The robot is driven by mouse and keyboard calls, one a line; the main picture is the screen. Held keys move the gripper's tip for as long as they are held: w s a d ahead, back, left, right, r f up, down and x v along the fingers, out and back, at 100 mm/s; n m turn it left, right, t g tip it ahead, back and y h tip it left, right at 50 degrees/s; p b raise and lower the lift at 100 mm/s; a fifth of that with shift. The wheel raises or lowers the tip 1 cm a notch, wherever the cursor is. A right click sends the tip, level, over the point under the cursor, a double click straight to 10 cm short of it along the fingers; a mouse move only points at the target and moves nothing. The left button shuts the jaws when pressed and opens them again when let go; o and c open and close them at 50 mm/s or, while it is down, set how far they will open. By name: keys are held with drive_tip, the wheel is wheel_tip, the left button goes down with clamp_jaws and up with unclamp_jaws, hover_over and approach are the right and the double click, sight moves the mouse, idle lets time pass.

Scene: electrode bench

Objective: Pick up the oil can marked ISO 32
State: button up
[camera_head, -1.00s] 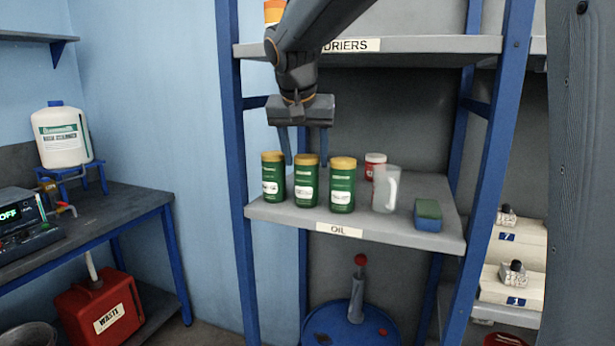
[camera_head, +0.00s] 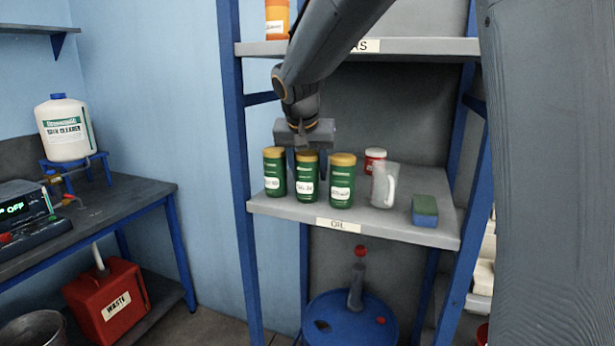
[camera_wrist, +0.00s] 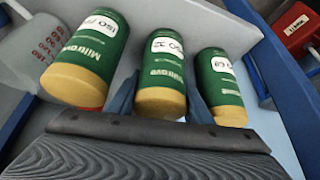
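Three green oil cans with gold lids and white labels stand in a row on the OIL shelf: left can (camera_head: 274,173), middle can (camera_head: 307,177), right can (camera_head: 341,181). In the wrist view the order is reversed, with the middle can (camera_wrist: 165,72) between the others (camera_wrist: 85,60) (camera_wrist: 222,85). "ISO" shows on part of the labels, but I cannot read the numbers surely. My gripper (camera_head: 306,154) is down at the middle can's lid. Its fingers (camera_wrist: 160,95) are open, one on each side of that can; I cannot tell whether they touch it.
A clear jug (camera_head: 385,186), a red jar with a white lid (camera_head: 374,160) and a sponge (camera_head: 425,211) are right of the cans. Blue rack posts (camera_head: 238,150) bound the shelf. The neighbouring cans leave narrow gaps.

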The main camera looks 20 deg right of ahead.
drive_tip(key=c, duration=0.5)
drive_tip(key=shift+r+b, duration=0.3)
drive_tip(key=shift+b, duration=0.3)
